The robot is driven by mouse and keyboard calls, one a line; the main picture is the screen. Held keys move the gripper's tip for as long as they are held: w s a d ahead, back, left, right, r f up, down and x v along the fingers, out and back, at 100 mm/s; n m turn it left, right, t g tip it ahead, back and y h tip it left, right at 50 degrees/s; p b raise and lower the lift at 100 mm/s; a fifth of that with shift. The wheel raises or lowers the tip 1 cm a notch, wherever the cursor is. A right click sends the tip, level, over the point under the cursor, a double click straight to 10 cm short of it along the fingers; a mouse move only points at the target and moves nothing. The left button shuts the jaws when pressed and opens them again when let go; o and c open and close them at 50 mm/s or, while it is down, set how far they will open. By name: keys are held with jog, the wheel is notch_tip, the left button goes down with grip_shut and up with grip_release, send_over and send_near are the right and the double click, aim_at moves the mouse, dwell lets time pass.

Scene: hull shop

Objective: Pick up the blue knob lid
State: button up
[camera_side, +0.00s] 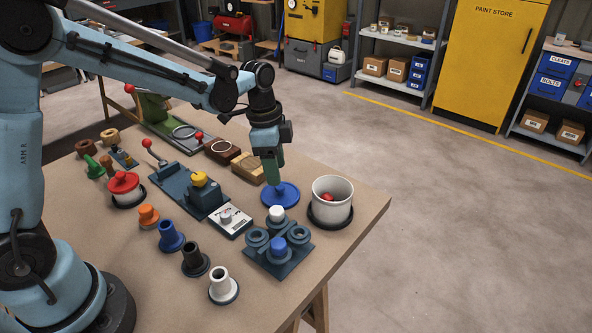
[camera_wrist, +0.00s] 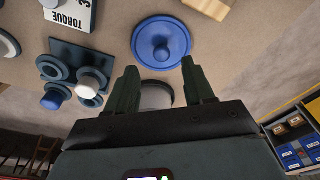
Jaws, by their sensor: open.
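The blue knob lid (camera_side: 283,195) is a round blue disc with a raised centre knob, lying flat on the table near its far right edge. In the wrist view the lid (camera_wrist: 161,42) lies beyond my fingertips, with its knob roughly in line with the gap between them. My gripper (camera_side: 273,182) points down over the lid in the side view, and its fingers hide the lid's knob there. In the wrist view my gripper (camera_wrist: 159,68) is open, with nothing between the fingers. I cannot tell whether the fingertips touch the lid.
A white pot (camera_side: 332,200) with something red inside stands close right of the lid. A dark rack (camera_side: 279,262) with white and blue knobs sits in front. A wooden block (camera_side: 248,167) lies just behind. A torque gauge (camera_side: 231,222) and several coloured knobs are left.

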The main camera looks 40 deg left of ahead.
aim_at(280, 192)
jog(key=f, duration=0.5)
jog(key=shift+w+d, duration=0.2)
jog(key=shift+w, duration=0.1)
jog(key=shift+r, duration=0.1)
grip_shut()
